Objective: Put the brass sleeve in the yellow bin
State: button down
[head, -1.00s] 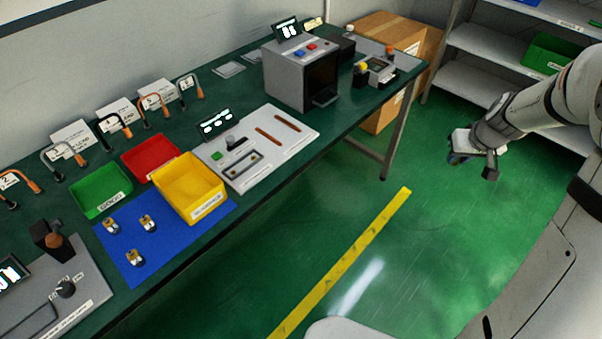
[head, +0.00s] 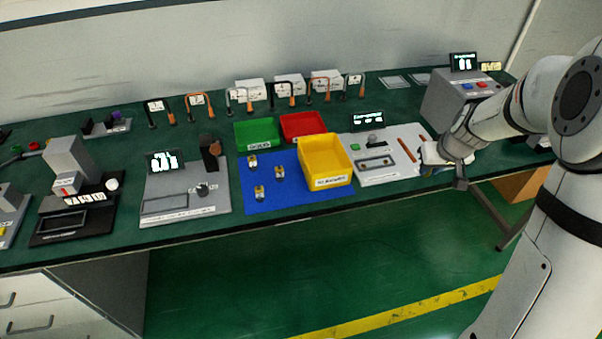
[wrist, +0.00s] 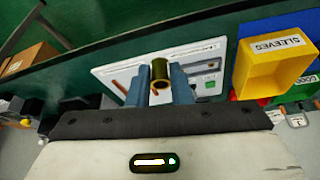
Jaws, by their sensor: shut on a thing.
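The brass sleeve (wrist: 159,72) is held between the two blue fingers of my gripper (wrist: 160,83) in the wrist view, its round open end facing the camera. In the head view my gripper (head: 440,160) is at the right, near the table's front edge, with the fingers and sleeve hard to make out. In the wrist view the yellow bin (wrist: 272,67), labelled SLEEVES, is at the right, apart from the sleeve.
A grey-white panel (head: 385,153) lies between the yellow bin and my gripper. Green (head: 257,134) and red (head: 303,126) bins stand behind the yellow bin. Three small parts stand on the blue mat (head: 300,199). A grey box device (head: 440,104) stands beyond my arm.

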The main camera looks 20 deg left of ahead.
aim_at(322, 168)
jog(key=u, duration=0.6)
jog(key=i, duration=1)
